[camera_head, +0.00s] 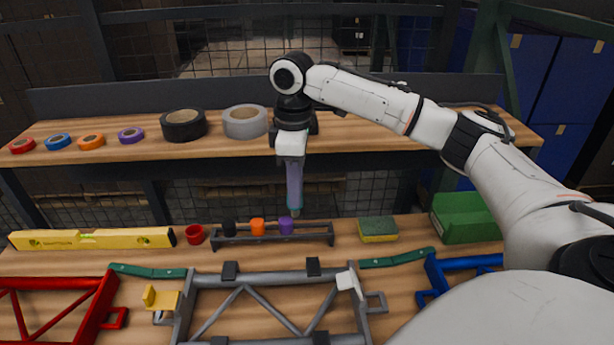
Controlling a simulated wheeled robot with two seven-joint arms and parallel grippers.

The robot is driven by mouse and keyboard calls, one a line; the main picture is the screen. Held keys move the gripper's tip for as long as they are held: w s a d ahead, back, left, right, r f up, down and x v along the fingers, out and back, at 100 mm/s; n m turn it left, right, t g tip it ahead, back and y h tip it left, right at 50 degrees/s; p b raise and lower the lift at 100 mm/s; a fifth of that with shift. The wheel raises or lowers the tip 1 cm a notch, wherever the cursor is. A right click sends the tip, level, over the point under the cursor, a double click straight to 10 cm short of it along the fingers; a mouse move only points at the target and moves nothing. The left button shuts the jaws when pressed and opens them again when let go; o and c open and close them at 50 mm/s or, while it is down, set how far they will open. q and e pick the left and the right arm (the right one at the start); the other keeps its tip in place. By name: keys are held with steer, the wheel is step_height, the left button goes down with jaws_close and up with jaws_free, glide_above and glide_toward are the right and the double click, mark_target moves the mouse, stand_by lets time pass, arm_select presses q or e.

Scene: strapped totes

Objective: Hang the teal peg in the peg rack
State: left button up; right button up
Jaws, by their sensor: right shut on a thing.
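My right gripper (293,165) points straight down above the peg rack. It is shut on a slim upright piece, the teal peg (295,194), which looks muted violet with a teal edge. The peg's lower end hangs just above or behind the rack; the exact gap is hard to judge. The dark grey peg rack (262,239) lies along the lower bench. A black peg (229,228), an orange peg (257,227) and a purple peg (286,226) stand in it. The rack's right end looks empty. My left gripper is not in view.
A red cup (194,235) and yellow level (92,239) lie left of the rack. A sponge (378,229) and green box (466,217) are to its right. A grey frame (270,277) lies in front. Tape rolls (184,125) line the upper shelf behind.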

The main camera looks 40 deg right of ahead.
steer(key=d+f+n, duration=0.1)
steer(key=d+f, duration=0.3)
steer(key=f, duration=0.5)
steer(key=shift+w+f+n, duration=0.3)
steer(key=shift+w+f, duration=0.05)
steer(key=shift+f, duration=0.05)
stand_by(0.9)
steer(key=o, duration=1.1)
steer(key=shift+o, duration=0.2)
steer(key=shift+f, duration=0.1)
step_height(320, 180, up, 10)
steer(key=shift+r, duration=0.2)
steer(key=shift+s, duration=0.1)
